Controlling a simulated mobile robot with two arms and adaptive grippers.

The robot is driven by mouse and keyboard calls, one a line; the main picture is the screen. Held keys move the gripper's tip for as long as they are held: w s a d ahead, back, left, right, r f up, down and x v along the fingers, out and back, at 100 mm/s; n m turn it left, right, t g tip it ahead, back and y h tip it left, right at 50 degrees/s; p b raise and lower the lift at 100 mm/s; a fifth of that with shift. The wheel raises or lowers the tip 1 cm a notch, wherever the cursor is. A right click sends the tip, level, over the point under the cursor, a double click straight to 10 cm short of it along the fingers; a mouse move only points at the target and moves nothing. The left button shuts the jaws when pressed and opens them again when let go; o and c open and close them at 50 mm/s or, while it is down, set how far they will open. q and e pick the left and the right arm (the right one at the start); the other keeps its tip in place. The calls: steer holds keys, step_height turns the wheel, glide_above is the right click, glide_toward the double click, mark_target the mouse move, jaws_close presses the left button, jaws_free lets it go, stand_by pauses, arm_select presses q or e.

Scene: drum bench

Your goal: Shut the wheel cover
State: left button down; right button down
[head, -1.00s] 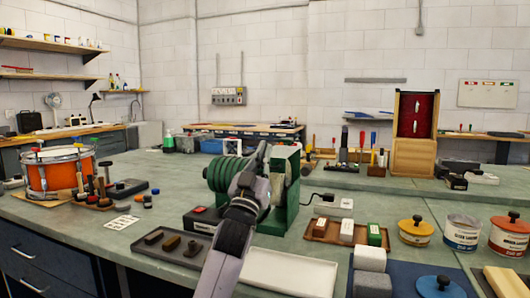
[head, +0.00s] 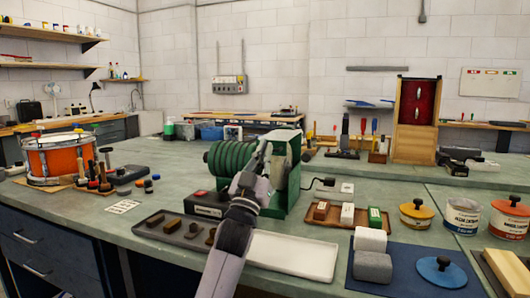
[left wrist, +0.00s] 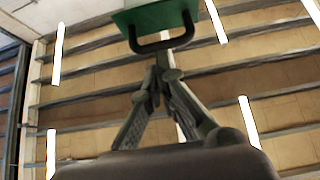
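The green bench machine (head: 288,188) stands at the middle of the bench, with a round ribbed green body (head: 222,160) on its left side. My left gripper (head: 262,152) is in front of the machine and hides part of it. In the left wrist view, a green panel with a black loop handle (left wrist: 164,46), which looks like the wheel cover, is right at the fingertips. The left gripper's fingers (left wrist: 163,72) come together there and look shut. I cannot tell whether they touch the handle. The wheel is not clearly visible. My right gripper is not in view.
A dark tray (head: 150,226) with small blocks and a white tray (head: 318,262) lie in front of the machine. A wooden tray (head: 331,223) with blocks and several tins stand to the right. An orange drum (head: 40,158) stands at the left.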

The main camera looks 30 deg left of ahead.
arm_select(q)
steer(key=shift+w+f, duration=0.1)
steer(key=shift+f, duration=0.25)
steer(key=s+d+f, duration=0.1)
steer(key=s, duration=0.7)
steer(key=s+d+f, duration=0.1)
steer(key=s+d, duration=0.1)
steer(key=s, duration=0.5)
steer(key=shift+s+d+f, duration=0.2)
steer(key=shift+s+d, duration=0.1)
steer(key=shift+s, duration=0.05)
